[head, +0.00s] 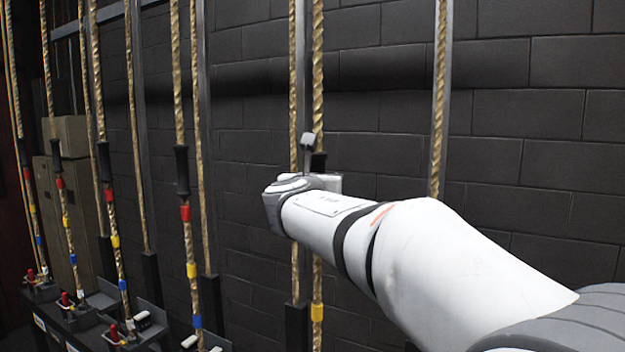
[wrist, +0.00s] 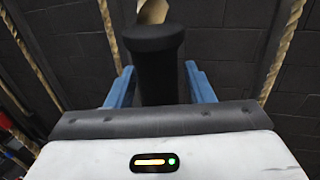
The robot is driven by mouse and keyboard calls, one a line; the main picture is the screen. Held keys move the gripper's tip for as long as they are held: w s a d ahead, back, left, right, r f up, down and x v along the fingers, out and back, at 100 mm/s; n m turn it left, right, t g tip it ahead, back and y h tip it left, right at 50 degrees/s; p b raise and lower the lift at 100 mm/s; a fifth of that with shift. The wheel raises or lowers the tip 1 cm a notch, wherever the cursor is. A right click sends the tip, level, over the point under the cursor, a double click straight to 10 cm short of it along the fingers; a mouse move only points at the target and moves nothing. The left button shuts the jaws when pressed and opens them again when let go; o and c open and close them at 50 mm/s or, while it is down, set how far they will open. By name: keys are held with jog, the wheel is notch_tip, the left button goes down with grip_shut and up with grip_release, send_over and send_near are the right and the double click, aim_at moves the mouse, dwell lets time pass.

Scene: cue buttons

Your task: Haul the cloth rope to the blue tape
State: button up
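Several tan ropes hang against a dark block wall, and which is the cloth one cannot be told. My gripper (head: 314,158) is at the rope (head: 318,60) in the middle of the head view. In the wrist view, that rope's black handle (wrist: 154,65) stands upright between the blue fingers of my gripper (wrist: 158,82). The fingers look open, with a narrow gap on the right side. Yellow tape (head: 317,312) shows on this rope below my arm. My arm hides the part between, and no blue tape is visible on this rope.
Ropes to the left carry black handles and red, yellow and blue tape, such as the blue tape (head: 197,321). A rail with rope locks (head: 120,335) runs along the lower left. Another rope (head: 439,100) hangs at right. Cardboard boxes (head: 75,200) stand at left.

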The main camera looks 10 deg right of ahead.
aim_at(316, 262)
grip_shut()
jog(key=shift+f, duration=0.15)
dwell(0.4)
notch_tip(316, 262, down, 17)
jog(key=b, duration=1.6)
jog(key=shift+o, duration=0.3)
grip_release()
